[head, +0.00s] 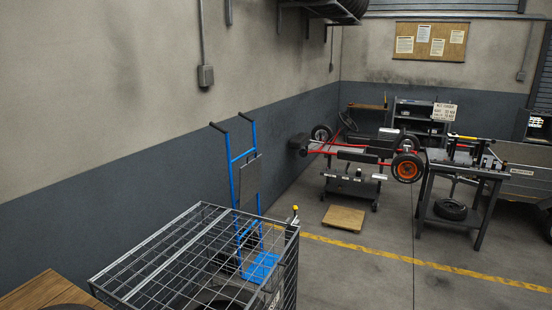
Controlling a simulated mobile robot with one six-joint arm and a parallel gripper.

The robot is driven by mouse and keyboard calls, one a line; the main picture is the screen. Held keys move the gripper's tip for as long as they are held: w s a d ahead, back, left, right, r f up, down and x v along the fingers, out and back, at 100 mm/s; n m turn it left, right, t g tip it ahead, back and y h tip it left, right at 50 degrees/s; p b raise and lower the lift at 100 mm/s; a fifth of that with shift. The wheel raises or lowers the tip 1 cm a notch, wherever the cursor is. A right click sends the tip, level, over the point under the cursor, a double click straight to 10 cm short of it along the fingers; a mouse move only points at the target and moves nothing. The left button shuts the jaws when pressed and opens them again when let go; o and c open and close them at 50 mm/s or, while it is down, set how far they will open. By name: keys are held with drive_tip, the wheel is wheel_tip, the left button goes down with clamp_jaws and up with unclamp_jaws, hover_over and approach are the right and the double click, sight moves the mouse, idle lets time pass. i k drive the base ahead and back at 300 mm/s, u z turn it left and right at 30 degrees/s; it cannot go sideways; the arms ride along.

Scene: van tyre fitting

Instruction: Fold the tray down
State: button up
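A blue hand truck (255,154) with two dark grips stands upright near the left wall. A flat grey panel (248,181) is upright against its frame; it looks like the tray, folded up, but I cannot tell for sure. The blue toe plate (262,267) lies low near the floor, seen through the wire mesh of a cage in front. The lower part of the hand truck and its dark wheels are partly hidden by this mesh. My gripper is not in view.
The wire mesh cage (190,247), with dark tyres inside, fills the near foreground. A wooden surface (44,291) is at the lower left. A wooden board (344,218) lies on the floor. A workbench (465,170) stands at the right. Floor around the yellow line (400,257) is clear.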

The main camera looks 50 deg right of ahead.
sight(250, 174)
drive_tip(key=z, duration=0.1)
drive_tip(key=k, duration=0.15)
drive_tip(key=z, duration=1.5)
drive_tip(key=k, duration=0.85)
drive_tip(key=u, duration=0.15)
drive_tip(key=i, duration=0.7)
